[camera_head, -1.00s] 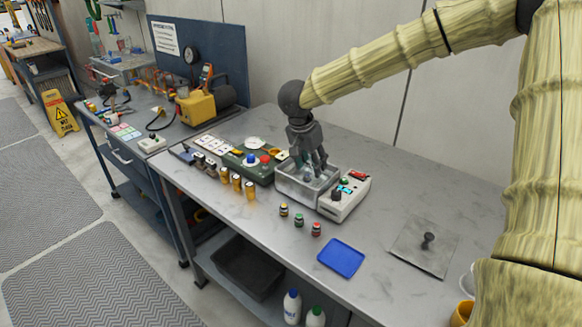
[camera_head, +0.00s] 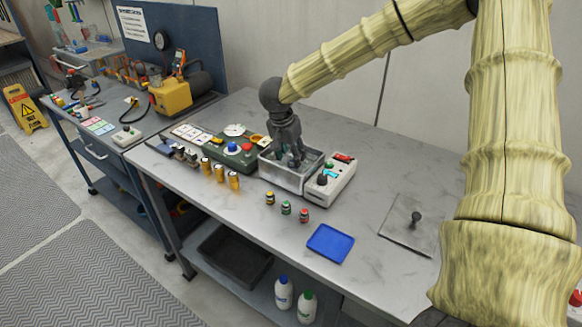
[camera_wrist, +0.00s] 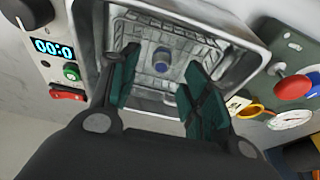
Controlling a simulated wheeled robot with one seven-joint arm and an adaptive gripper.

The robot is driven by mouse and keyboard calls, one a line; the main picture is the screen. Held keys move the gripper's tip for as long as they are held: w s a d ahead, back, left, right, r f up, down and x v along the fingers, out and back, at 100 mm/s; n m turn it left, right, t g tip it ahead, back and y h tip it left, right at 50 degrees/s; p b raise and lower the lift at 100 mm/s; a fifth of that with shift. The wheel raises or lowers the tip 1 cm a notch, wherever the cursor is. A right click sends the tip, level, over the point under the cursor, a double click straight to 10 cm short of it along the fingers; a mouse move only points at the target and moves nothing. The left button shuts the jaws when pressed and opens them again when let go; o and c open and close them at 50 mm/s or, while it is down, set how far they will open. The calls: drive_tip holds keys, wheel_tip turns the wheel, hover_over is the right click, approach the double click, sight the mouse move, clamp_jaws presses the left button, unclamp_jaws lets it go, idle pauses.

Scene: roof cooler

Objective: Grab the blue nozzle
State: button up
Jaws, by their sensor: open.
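A small blue nozzle (camera_wrist: 161,60) stands inside the metal basket of an open-topped steel tank (camera_wrist: 222,22). The tank also shows in the head view (camera_head: 281,178), where I cannot make out the nozzle. My gripper (camera_head: 295,162) reaches down into the tank's opening in the head view. In the wrist view my gripper (camera_wrist: 163,62) is open, with its green-padded fingers apart on the left and right of the nozzle. Nothing is held. I cannot tell how far the fingertips are above the nozzle.
A white control box (camera_head: 329,182) with a lit display is beside the tank. A green box (camera_head: 232,160) with blue and red knobs is on the other side. The right side of the bench has free room.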

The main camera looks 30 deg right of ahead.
sight(292, 162)
drive_tip(key=x, duration=0.4)
drive_tip(key=shift+a+f, duration=0.1)
drive_tip(key=shift+f, duration=0.05)
clamp_jaws()
